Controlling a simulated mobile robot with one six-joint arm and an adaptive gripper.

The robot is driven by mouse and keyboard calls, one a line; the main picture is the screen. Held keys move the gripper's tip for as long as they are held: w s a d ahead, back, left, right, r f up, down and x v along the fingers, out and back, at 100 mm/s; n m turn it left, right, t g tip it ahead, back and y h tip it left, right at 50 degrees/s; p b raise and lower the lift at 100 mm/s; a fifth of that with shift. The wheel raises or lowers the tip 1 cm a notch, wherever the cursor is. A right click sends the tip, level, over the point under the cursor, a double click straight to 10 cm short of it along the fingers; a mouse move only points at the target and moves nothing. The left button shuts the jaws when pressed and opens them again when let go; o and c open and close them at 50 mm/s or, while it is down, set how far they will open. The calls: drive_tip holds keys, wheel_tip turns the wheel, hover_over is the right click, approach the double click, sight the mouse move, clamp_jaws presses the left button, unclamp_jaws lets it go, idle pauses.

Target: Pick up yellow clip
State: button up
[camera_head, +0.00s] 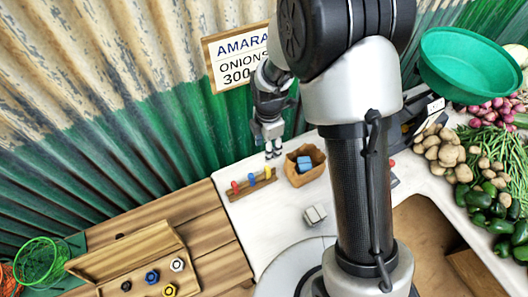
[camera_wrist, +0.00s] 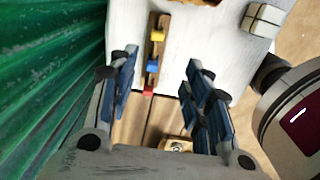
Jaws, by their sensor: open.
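The yellow clip (camera_head: 267,172) sits at the right end of a narrow wooden strip (camera_head: 244,189), beside a blue clip (camera_head: 251,179) and a red clip (camera_head: 235,187). In the wrist view the yellow clip (camera_wrist: 158,37) is at the top, the blue clip (camera_wrist: 152,66) in the middle and the red clip (camera_wrist: 148,93) lowest. My gripper (camera_head: 272,151) hangs above the strip near its yellow end. In the wrist view my gripper (camera_wrist: 162,60) is open and empty, its fingers apart on either side of the strip.
A brown container (camera_head: 294,179) with a blue item stands right of the strip. A pale block (camera_head: 314,215) lies nearer on the white table (camera_head: 277,220). An open wooden case (camera_head: 110,262) lies lower left. The green corrugated wall (camera_head: 140,140) rises close behind.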

sight(266, 170)
drive_tip(key=shift+n, duration=0.3)
wheel_tip(266, 170, down, 14)
drive_tip(key=b, duration=0.3)
drive_tip(key=shift+a+r+b, duration=0.1)
drive_tip(key=shift+r+b, duration=0.1)
drive_tip(key=shift+b, duration=0.1)
drive_tip(key=f, duration=0.1)
drive_tip(key=f+b, duration=0.1)
drive_tip(key=f, duration=0.1)
drive_tip(key=w+f+b, duration=0.1)
drive_tip(key=f, duration=0.1)
drive_tip(key=shift+f, duration=0.1)
drive_tip(key=c, duration=0.8)
